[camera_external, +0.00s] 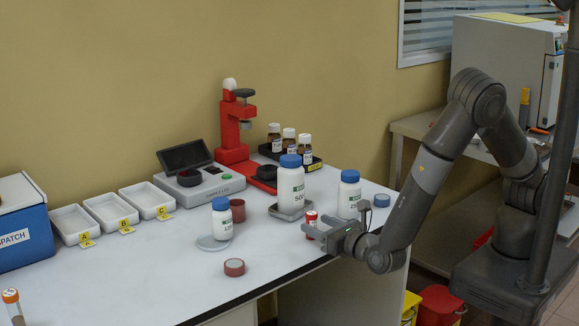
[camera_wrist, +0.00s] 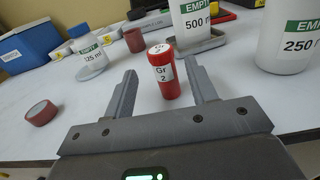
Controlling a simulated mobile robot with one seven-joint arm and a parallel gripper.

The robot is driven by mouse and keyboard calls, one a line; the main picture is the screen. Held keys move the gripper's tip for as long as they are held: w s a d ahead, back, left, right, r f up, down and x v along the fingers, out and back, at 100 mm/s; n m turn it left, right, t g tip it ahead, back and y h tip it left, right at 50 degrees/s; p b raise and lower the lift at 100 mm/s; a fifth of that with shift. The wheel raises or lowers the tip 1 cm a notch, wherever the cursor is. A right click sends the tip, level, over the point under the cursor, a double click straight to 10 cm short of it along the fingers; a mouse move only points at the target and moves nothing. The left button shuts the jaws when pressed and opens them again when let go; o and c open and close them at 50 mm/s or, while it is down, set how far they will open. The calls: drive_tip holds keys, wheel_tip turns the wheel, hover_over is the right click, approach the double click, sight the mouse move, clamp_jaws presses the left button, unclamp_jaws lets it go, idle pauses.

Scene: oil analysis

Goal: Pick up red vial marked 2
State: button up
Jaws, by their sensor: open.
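The red vial marked 2 (camera_wrist: 166,76) stands upright on the white table in the wrist view. It has a white label reading "Gr 2" and a pale top. My gripper (camera_wrist: 163,84) is open, with one finger on each side of the vial, and a gap shows on both sides. In the external view the vial (camera_external: 311,218) shows just in front of my gripper (camera_external: 322,229) near the table's front edge. Its lower part is partly hidden by the gripper there.
White bottles with blue caps stand close by: the 500 ml (camera_external: 291,187) on a grey tray, the 250 ml (camera_external: 349,197) and the 125 ml (camera_external: 222,219). A dark red cup (camera_external: 237,211) stands behind.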

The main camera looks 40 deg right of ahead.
drive_tip(key=w, duration=0.5)
drive_tip(key=shift+w+d+r, duration=0.15)
drive_tip(key=shift+w+d, duration=0.05)
drive_tip(key=shift+w, duration=0.15)
drive_tip(key=shift+c, duration=0.4)
drive_tip(key=c, duration=0.9)
drive_tip(key=shift+r, duration=0.1)
drive_tip(key=shift+c, duration=0.2)
